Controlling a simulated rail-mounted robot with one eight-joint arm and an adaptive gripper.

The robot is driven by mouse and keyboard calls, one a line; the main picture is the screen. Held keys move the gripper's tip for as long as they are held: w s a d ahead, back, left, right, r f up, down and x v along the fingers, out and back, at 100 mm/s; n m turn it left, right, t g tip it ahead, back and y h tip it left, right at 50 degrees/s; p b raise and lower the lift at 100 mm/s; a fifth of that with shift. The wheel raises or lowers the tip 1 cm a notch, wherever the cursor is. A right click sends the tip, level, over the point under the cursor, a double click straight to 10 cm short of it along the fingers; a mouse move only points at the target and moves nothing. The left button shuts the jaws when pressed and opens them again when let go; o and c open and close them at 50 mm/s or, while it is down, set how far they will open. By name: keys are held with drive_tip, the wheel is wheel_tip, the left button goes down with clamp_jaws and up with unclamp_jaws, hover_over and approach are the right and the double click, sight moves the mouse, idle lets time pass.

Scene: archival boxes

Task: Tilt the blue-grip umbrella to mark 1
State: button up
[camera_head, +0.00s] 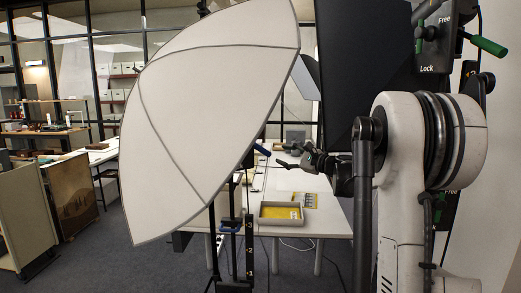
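A large white photographic umbrella (205,100) fills the left-centre of the view, tilted, with dark ribs and edge. My gripper (283,156) is small and dark, beyond my arm, pointing left toward the blue grip. Its fingers look spread, with a small gap to the grip; contact is hard to judge. Part of the stand is hidden behind the umbrella.
A white table (330,222) stands behind, holding a grey tray (281,222) with yellow inside. A dark panel with a green grip (488,45) and Lock/Free labels is at upper right. A cabinet (22,215) stands at left; carpet is open between.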

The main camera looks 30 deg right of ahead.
sight(264, 150)
drive_tip(key=p+x, duration=0.2)
drive_tip(key=x, duration=1)
drive_tip(key=shift+p, duration=0.35)
clamp_jaws()
